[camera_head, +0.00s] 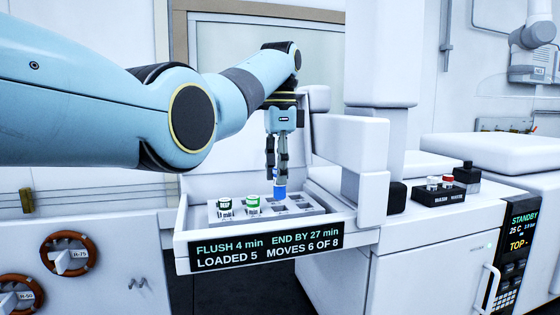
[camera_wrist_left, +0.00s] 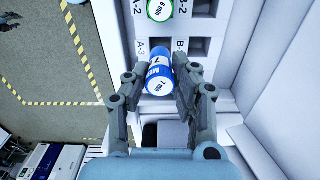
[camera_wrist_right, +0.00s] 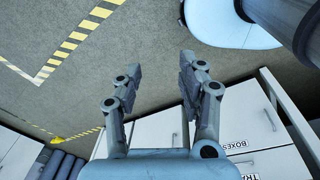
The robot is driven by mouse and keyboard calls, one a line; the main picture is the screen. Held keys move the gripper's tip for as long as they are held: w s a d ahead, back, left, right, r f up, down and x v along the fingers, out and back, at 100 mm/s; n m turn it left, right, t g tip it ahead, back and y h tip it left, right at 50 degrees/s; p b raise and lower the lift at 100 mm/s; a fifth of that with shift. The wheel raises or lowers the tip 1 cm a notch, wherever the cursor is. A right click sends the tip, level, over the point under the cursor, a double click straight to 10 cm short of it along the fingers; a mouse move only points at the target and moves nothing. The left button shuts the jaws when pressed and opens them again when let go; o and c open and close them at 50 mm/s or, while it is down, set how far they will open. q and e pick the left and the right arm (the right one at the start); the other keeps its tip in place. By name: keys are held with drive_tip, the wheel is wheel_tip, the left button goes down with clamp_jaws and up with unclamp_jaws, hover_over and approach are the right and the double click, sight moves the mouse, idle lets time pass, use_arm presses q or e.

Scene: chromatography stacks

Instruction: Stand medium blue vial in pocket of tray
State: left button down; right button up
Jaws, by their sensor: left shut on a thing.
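The medium blue vial (camera_head: 279,191) is between the fingers of my left gripper (camera_head: 278,176), over the grey tray (camera_head: 306,212). In the left wrist view the vial (camera_wrist_left: 160,73) shows its blue body with a white label band, tilted in the picture. It lies in front of the A-3 pocket and partly covers it. The B-3 pocket (camera_wrist_left: 199,46) beside it looks empty. Whether the vial's lower end is inside a pocket or above it, I cannot tell. My right gripper (camera_wrist_right: 160,66) is open and empty above the floor, outside the head view.
Two green-marked vials (camera_head: 225,206) (camera_head: 253,204) stand in the tray's left pockets. The tray sits in a white drawer with a text display (camera_head: 265,248) on its front. White housing (camera_head: 350,150) rises close on the right. A box with red and white buttons (camera_head: 440,192) stands farther right.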

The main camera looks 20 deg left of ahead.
sight(279, 198)
use_arm(q)
drive_tip(key=shift+w+f, duration=0.15)
drive_tip(key=shift+f, duration=0.6)
drive_tip(key=shift+r, duration=0.1)
use_arm(e)
drive_tip(key=shift+w+a, duration=0.2)
drive_tip(key=shift+w, duration=0.65)
use_arm(q)
drive_tip(key=shift+f, duration=1.35)
use_arm(e)
drive_tip(key=shift+w+d, duration=0.1)
drive_tip(key=shift+d, duration=0.1)
use_arm(q)
drive_tip(key=shift+f, duration=0.15)
drive_tip(key=shift+f, duration=0.5)
